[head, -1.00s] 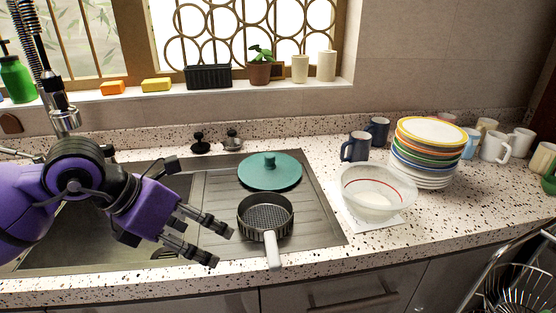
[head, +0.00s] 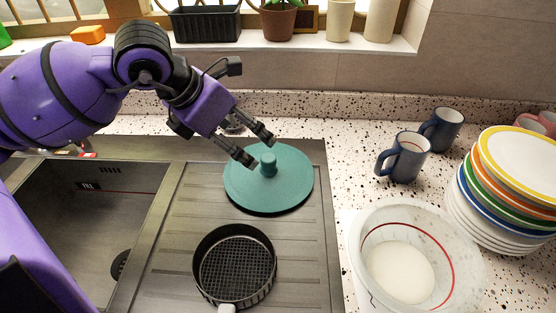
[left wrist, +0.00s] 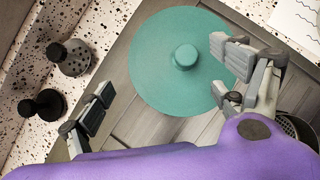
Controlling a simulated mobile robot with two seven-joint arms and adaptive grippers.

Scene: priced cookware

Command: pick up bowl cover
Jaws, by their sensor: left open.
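The bowl cover (head: 290,188) is a round teal lid with a short knob (head: 268,166) at its centre. It lies flat on the ribbed drainboard beside the sink, and also shows in the left wrist view (left wrist: 160,85). My left gripper (head: 261,149) is open and empty, with its fingertips above the cover's back-left part, close to the knob. In the left wrist view the knob (left wrist: 185,57) lies beyond the spread fingers, nearer the right finger. I cannot tell whether a finger touches the cover. My right gripper is not in view.
A dark pan (head: 235,268) stands just in front of the cover. A translucent bowl (head: 372,232) with a red line, stacked plates (head: 480,215) and blue mugs (head: 404,158) are to the right. The sink basin (head: 90,215) is left. Plants and pots line the sill behind.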

